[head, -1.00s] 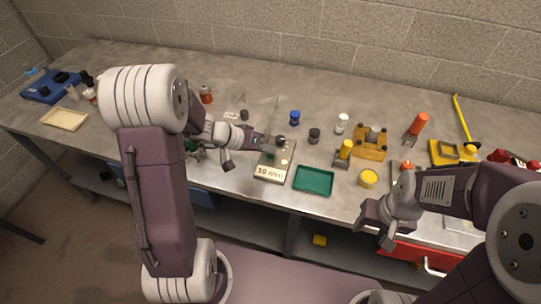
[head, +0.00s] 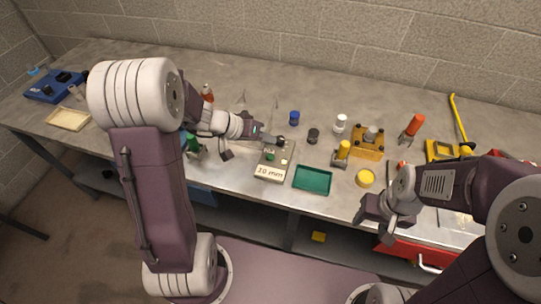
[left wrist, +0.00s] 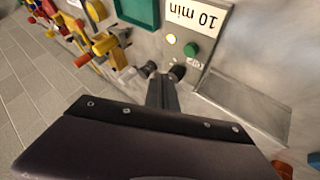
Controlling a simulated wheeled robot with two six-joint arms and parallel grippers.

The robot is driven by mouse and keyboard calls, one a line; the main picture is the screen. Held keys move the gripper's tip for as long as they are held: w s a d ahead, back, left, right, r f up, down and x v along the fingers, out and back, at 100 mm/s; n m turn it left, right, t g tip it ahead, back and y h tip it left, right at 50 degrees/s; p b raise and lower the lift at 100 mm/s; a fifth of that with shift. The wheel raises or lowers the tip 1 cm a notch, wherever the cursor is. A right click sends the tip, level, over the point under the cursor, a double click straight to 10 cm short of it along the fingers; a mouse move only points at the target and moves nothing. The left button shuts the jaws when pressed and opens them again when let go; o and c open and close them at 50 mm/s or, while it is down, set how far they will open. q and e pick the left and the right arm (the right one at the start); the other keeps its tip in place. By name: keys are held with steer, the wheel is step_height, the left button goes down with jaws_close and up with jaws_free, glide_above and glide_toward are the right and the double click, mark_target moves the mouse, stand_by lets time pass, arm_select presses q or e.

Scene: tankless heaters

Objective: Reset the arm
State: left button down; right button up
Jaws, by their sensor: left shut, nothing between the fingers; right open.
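My left gripper (head: 277,140) is shut and empty, with its tips at the far end of a small grey timer panel (head: 268,160). The panel bears a "10 min" label (head: 269,172). In the left wrist view the shut fingers (left wrist: 163,90) are beside a black knob (left wrist: 178,71) on the panel; I cannot tell whether they touch it. A green button (left wrist: 191,49) and a pale lit button (left wrist: 172,39) lie between the knob and the label. My right gripper (head: 377,213) is open and empty in front of the bench's front edge at the right.
A green tray (head: 313,190) is right of the panel. A yellow round container (head: 366,178), a yellow block stand (head: 367,155) and several small bottles stand on the bench. A red drawer unit (head: 400,253) is below the right side. A blue device (head: 50,88) sits far left.

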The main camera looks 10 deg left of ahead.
stand_by(0.4)
arm_select(q)
steer(key=s+d+m+g+y, duration=0.1)
steer(key=s+d+m+g, duration=0.4)
steer(key=s, duration=0.5)
steer(key=s+a+f+n+y, duration=0.4)
steer(key=s+a+n+y, duration=0.1)
steer(key=s+a+n, duration=0.1)
steer(key=s+a, duration=0.1)
steer(key=a, duration=0.1)
steer(key=shift+s+a+f+y, duration=0.15)
steer(key=shift+a+y, duration=0.15)
steer(key=shift+y, duration=0.1)
stand_by(4.0)
